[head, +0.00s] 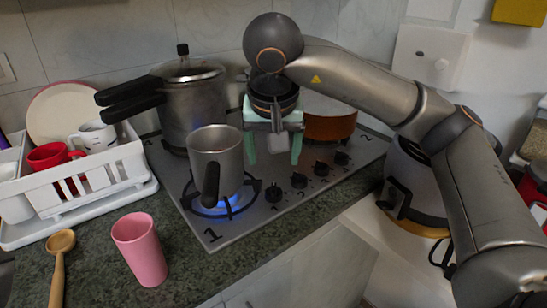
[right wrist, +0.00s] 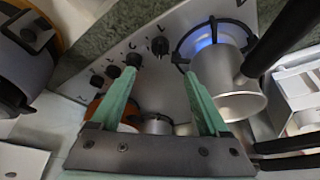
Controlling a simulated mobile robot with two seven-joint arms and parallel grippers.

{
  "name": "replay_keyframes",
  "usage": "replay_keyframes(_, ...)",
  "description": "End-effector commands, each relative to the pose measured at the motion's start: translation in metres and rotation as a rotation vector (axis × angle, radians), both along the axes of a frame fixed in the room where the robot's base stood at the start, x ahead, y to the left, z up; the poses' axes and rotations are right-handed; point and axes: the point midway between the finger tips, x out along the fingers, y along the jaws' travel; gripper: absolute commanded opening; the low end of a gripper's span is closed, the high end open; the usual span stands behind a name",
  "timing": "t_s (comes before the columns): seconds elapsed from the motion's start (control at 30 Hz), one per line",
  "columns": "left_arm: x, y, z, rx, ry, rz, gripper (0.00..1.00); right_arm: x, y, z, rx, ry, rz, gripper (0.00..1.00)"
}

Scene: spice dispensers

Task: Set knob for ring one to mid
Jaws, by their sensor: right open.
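The stove (head: 228,235) has a row of several black knobs along its front right edge. The knob nearest ring one (head: 273,193) also shows in the right wrist view (right wrist: 160,46). Ring one (head: 190,203), at the painted "1", burns with a blue flame under a metal jug (head: 215,150). The flame also shows in the right wrist view. My right gripper (head: 273,158) has green fingers, open and empty, above the stove behind the knob row. In the right wrist view the knob appears beyond and between its fingertips (right wrist: 162,68), apart from them. My left gripper is not in view.
A pressure cooker (head: 192,105) stands behind the jug, and an orange-brown pot (head: 330,127) behind my right gripper. A white dish rack (head: 100,185), a pink cup (head: 140,248) and a wooden spoon (head: 58,260) are at left. A rice cooker (head: 415,180) is at right.

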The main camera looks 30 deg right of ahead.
Motion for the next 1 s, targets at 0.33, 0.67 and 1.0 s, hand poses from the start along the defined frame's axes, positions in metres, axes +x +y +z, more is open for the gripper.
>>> replay_keyframes(0.33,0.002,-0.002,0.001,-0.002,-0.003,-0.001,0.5,-0.002,0.001,0.004,0.0,0.001,0.001,0.78)
replay_keyframes(0.67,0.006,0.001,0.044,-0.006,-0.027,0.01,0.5,0.015,-0.004,0.023,0.161,0.01,-0.36,0.78)
replay_keyframes(1.0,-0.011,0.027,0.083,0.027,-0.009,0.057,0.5,0.04,-0.022,0.028,0.4,0.07,-1.265,0.78)
